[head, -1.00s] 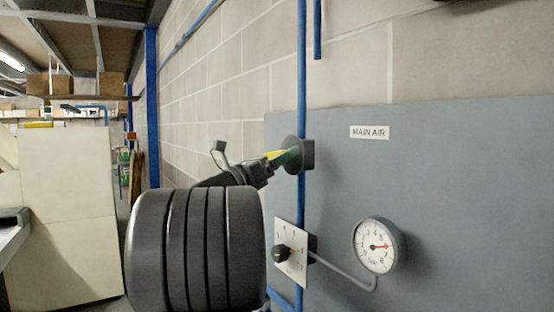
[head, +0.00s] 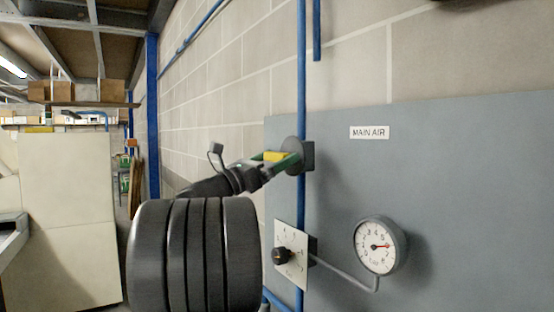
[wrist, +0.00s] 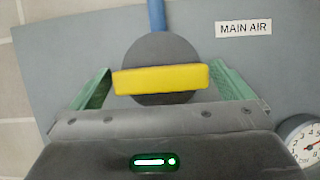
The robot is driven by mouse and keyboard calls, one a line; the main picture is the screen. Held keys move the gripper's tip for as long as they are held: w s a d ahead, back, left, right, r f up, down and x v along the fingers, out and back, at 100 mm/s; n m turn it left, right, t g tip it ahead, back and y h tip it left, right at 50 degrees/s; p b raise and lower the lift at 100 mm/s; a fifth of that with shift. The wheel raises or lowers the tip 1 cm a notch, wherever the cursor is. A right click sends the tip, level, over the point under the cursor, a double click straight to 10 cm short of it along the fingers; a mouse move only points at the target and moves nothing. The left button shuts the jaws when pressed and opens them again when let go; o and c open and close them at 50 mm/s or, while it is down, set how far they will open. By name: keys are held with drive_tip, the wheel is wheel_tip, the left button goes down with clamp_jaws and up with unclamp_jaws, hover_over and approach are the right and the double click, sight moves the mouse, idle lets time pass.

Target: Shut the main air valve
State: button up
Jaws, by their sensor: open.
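The main air valve has a yellow bar handle (wrist: 161,79) in front of a dark round disc (wrist: 158,50) on a blue pipe (wrist: 156,14). In the wrist view the bar lies nearly level, across the line of the pipe. In the head view the yellow handle (head: 274,156) is partly covered by my gripper (head: 284,160). My gripper (wrist: 170,80) is open, with one green finger beyond each end of the bar. A narrow gap shows at each end, clearer on the left; touch cannot be told.
A MAIN AIR label (head: 369,132) is on the grey panel (head: 460,190). A round gauge (head: 380,246) reads near 6. Below the valve is a white plate with a black knob (head: 282,256), close to my arm. Blue pipes run along the block wall.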

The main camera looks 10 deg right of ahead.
drive_tip(key=b+v, duration=0.2)
drive_tip(key=v, duration=1.1)
drive_tip(key=shift+b, duration=0.35)
drive_tip(key=shift+r, duration=0.15)
drive_tip(key=p+x, duration=0.3)
drive_tip(key=x, duration=1)
drive_tip(key=shift+d+r, duration=0.1)
drive_tip(key=shift+d, duration=0.2)
drive_tip(key=shift+w+d+r+p, duration=0.1)
drive_tip(key=shift+w+d+p, duration=0.05)
drive_tip(key=shift+p, duration=0.25)
drive_tip(key=shift+n+t, duration=0.3)
drive_tip(key=shift+n, duration=0.6)
drive_tip(key=shift+f, duration=0.2)
